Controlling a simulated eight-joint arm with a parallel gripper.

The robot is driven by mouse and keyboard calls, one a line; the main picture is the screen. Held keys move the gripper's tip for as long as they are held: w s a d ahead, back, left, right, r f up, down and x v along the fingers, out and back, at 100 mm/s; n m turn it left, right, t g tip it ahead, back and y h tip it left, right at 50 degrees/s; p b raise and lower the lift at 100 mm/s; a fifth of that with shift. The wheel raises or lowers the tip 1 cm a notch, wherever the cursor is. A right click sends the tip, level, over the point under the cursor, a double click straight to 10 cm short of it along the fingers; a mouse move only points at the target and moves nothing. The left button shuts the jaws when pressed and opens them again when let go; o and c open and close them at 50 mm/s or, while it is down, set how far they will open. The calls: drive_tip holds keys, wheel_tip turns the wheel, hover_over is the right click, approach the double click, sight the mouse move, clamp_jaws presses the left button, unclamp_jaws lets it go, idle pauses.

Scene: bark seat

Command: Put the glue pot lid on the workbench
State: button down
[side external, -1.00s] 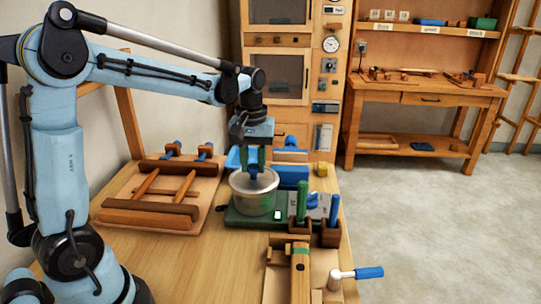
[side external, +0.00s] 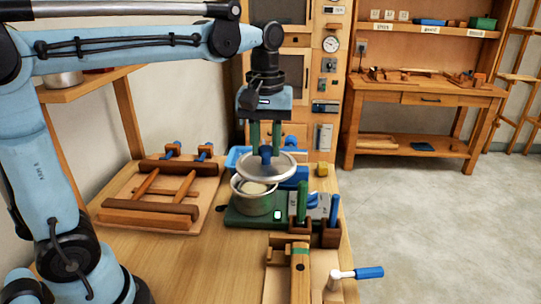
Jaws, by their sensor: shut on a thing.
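The glue pot lid (side external: 277,170) is a silvery disc with a blue knob. My gripper (side external: 266,153) is shut on its knob and holds it raised, a little above and to the right of the pot's mouth. The glue pot (side external: 252,203) is a metal pot with its mouth partly uncovered, showing pale contents. It stands on a green base (side external: 245,221) with a lit white patch. The workbench (side external: 190,265) is the light wooden top under these things. The lid hides part of the blue things behind it.
A wooden clamp frame (side external: 150,208) lies left of the pot. Wooden holders with a green handle (side external: 302,200) and a blue handle (side external: 334,210) stand to the right. A wooden vise with a blue-handled crank (side external: 368,273) is in front. The bench's front left is bare.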

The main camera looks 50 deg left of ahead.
sight(271, 170)
drive_tip(key=d, duration=0.1)
drive_tip(key=d+r, duration=0.1)
drive_tip(key=s+d, duration=0.1)
drive_tip(key=shift+r, duration=0.25)
drive_tip(key=s+d+f, duration=0.4)
drive_tip(key=s, duration=0.3)
drive_tip(key=s+d+f, duration=0.3)
drive_tip(key=s+f, duration=0.2)
drive_tip(key=s, duration=0.3)
drive_tip(key=shift+w+a+f, duration=1.05)
drive_tip(key=shift+a+f, duration=0.5)
drive_tip(key=shift+f, duration=0.2)
drive_tip(key=shift+w+a+f, duration=1.1)
drive_tip(key=shift+a+f, duration=0.45)
drive_tip(key=shift+f, duration=0.15)
drive_tip(key=shift+w+a+f, duration=1.05)
drive_tip(key=shift+a+f, duration=0.5)
drive_tip(key=shift+f, duration=0.2)
drive_tip(key=shift+f, duration=0.1)
drive_tip(key=c, duration=0.8)
unclamp_jaws()
